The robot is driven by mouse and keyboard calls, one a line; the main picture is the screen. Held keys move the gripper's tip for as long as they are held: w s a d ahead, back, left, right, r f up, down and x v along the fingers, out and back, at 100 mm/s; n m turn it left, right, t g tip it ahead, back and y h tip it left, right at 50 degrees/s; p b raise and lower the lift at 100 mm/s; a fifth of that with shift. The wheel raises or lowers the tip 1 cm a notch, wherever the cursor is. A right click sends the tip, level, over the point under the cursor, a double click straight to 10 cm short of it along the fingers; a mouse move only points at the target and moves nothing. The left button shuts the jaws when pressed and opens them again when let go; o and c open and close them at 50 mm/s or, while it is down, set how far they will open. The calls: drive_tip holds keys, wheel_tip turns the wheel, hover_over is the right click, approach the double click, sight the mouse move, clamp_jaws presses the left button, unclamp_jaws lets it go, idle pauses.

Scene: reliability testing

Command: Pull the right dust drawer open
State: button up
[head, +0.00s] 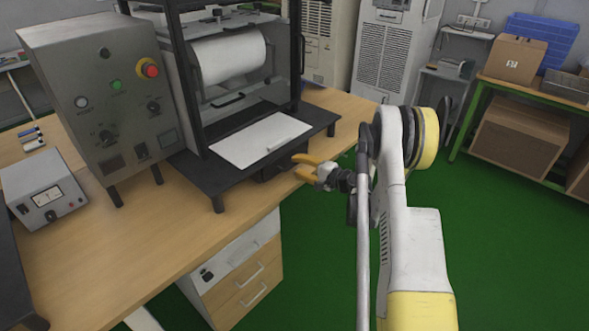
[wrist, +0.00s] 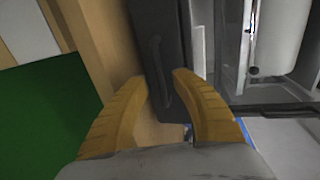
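The machine with the white roll stands on a wooden table, on a black base (head: 205,172). Below the base's front edge, a dark part (head: 272,170), perhaps the right dust drawer, shows only in part in the head view. In the wrist view, a dark panel (wrist: 172,30) with a slim raised handle (wrist: 156,62) lies ahead of my fingers. My gripper (head: 300,168) has its yellow fingers spread near the base's front right. In the wrist view my gripper (wrist: 160,78) is open, with the handle between its fingertips in the picture; contact cannot be told.
A grey control box (head: 105,95) and a small meter box (head: 43,190) stand on the left of the table (head: 150,225). A white plate (head: 260,138) lies on the base. A drawer cabinet (head: 240,283) is under the table.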

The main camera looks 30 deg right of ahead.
drive_tip(key=shift+x, duration=0.9)
clamp_jaws()
